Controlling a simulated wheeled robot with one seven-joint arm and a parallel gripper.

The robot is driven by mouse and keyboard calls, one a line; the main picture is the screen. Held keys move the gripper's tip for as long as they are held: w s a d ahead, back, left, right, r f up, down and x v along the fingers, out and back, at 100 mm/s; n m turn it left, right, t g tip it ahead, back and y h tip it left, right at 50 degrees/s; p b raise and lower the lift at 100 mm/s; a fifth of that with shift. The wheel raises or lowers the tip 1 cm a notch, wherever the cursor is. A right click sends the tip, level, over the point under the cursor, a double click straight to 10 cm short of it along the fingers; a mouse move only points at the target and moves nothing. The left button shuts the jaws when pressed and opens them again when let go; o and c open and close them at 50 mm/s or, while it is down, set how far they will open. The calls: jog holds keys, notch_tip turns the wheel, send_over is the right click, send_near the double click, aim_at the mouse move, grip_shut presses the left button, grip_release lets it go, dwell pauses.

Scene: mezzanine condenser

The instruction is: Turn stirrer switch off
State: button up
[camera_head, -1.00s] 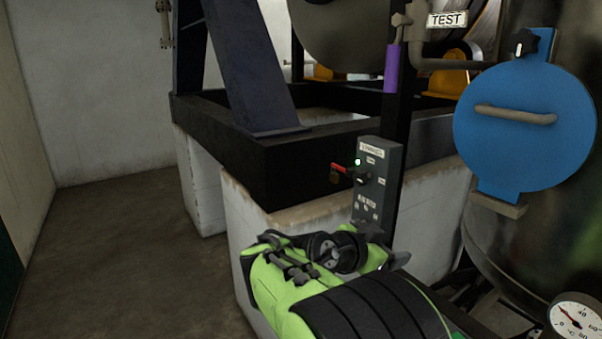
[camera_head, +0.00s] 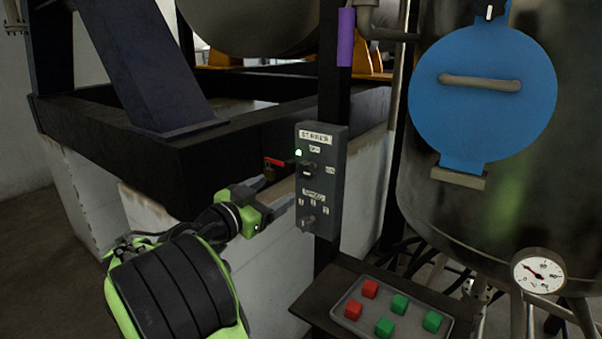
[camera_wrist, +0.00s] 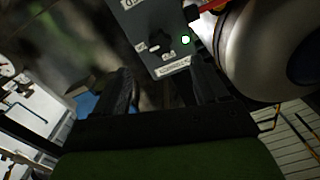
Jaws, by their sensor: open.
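The grey stirrer control box (camera_head: 321,180) is fixed to a dark post in the head view, with a label reading like "STIRRER" at its top. A green lamp (camera_head: 298,153) is lit on it. The dark stirrer switch knob (camera_head: 308,171) sits just below the lamp, with small labels above and to its right. A speed knob (camera_head: 307,221) is lower down. My gripper (camera_head: 272,194) is open and empty, left of the box and a little below the switch. In the wrist view the box (camera_wrist: 166,46), lit lamp (camera_wrist: 185,40) and knob (camera_wrist: 160,42) show beyond the open fingers (camera_wrist: 165,85).
A red-handled item (camera_head: 275,163) sticks out left of the box. A tray (camera_head: 346,322) with red and green buttons or blocks lies below right. A large tank with a blue round cover (camera_head: 483,110) and a dial gauge (camera_head: 538,271) stands right. A dark frame beam (camera_head: 190,160) runs behind my gripper.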

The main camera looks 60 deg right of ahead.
aim_at(303, 174)
jog(key=d, duration=0.4)
jog(key=s+d, duration=0.1)
jog(key=d, duration=0.3)
jog(key=s+d, duration=0.1)
jog(key=d, duration=0.3)
jog(key=shift+d, duration=0.15)
jog(key=c, duration=1)
jog(key=shift+o, duration=0.2)
